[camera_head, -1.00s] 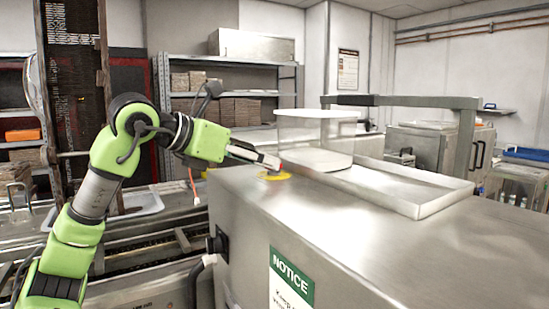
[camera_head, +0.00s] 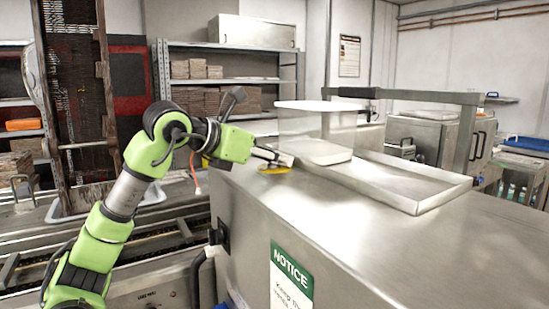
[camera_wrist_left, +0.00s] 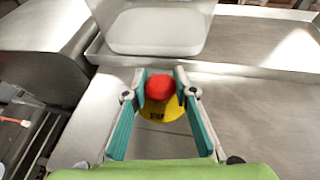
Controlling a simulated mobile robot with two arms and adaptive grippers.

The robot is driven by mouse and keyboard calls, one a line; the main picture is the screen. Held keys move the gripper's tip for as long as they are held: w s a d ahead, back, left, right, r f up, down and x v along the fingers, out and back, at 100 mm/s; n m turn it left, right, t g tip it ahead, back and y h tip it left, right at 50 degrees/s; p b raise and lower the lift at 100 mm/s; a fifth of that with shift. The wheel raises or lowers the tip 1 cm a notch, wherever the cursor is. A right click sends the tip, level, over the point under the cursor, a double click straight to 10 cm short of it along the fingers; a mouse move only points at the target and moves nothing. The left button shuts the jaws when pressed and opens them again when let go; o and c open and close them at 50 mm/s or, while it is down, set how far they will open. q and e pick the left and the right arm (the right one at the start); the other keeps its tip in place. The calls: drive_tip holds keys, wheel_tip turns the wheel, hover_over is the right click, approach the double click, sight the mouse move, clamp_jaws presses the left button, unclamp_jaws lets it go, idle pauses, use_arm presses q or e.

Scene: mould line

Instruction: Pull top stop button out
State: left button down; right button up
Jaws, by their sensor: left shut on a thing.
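The top stop button is a red round knob on a yellow disc on the top of the steel cabinet. In the left wrist view the red knob (camera_wrist_left: 160,86) sits between the fingertips of my left gripper (camera_wrist_left: 159,80). The yellow disc (camera_wrist_left: 165,110), with dark lettering, shows below it. In the head view my left gripper (camera_head: 284,158) reaches in from the left, low over the yellow disc (camera_head: 275,170), and its fingers hide the red knob. It is shut on the knob. My right gripper is in neither view.
The steel cabinet (camera_head: 330,225) carries a clear box (camera_head: 312,130) and a shallow metal tray (camera_head: 455,198) behind and right of the button. A conveyor (camera_head: 110,235) runs at left. The cabinet top at front right is clear.

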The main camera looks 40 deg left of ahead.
use_arm(q)
drive_tip(key=shift+r+p, duration=0.3)
drive_tip(key=shift+r, duration=0.35)
drive_tip(key=shift+a, duration=0.1)
drive_tip(key=c, duration=1.6)
unclamp_jaws()
drive_tip(key=shift+f, duration=0.1)
drive_tip(key=shift+s, duration=0.15)
drive_tip(key=shift+s, duration=0.25)
drive_tip(key=v, duration=1.1)
drive_tip(key=shift+s+r, duration=0.15)
drive_tip(key=shift+r, duration=0.05)
